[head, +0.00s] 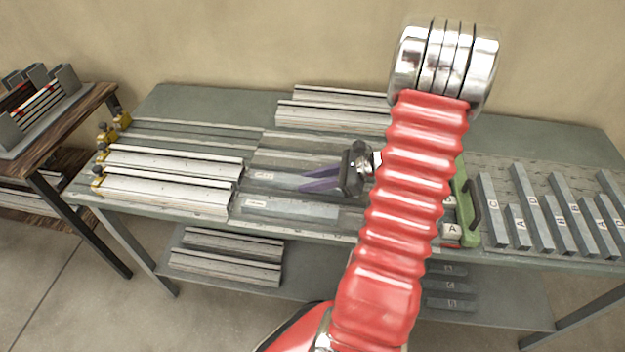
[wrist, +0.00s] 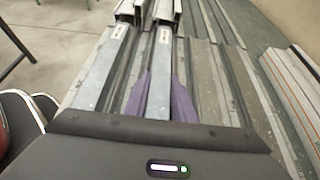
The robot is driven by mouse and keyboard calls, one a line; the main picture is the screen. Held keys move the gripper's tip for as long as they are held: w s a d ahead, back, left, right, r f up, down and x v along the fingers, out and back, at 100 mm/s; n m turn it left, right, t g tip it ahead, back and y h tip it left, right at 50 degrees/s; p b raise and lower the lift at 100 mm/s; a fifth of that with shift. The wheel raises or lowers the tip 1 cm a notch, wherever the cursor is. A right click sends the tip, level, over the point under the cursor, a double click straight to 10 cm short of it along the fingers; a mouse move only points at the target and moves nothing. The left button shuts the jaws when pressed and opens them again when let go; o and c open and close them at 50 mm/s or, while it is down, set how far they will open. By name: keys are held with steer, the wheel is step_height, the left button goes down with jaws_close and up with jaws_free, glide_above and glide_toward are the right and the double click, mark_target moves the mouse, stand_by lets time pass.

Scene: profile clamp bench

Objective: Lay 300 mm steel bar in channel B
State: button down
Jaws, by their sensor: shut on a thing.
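My gripper (head: 302,180) has purple fingers and reaches left over the middle of the bench. In the wrist view my gripper (wrist: 161,78) is shut on a grey steel bar (wrist: 161,60) with a white label near its far end. The held bar also shows in the head view (head: 278,177). It lines up with a channel, its far end close to a silver profile; I cannot tell whether it touches the channel floor. A second labelled grey bar (wrist: 107,62) lies parallel in the front channel, also seen in the head view (head: 310,208). The channel letters are not readable.
Silver profiles (head: 165,190) with yellow stops lie at the bench's left. More profiles (head: 330,112) lie at the back. A green-framed piece (head: 464,200) with a dark handle stands right of my arm. Several lettered grey bars (head: 545,205) lie at the right. My arm hides the bench centre-right.

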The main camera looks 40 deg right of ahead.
steer(key=shift+s+a+f, duration=0.1)
steer(key=shift+s+f, duration=0.05)
steer(key=shift+f, duration=0.45)
steer(key=c, duration=1.5)
jaws_free()
steer(key=shift+a, duration=0.1)
steer(key=shift+r, duration=0.4)
steer(key=v, duration=1.2)
steer(key=shift+r, duration=0.4)
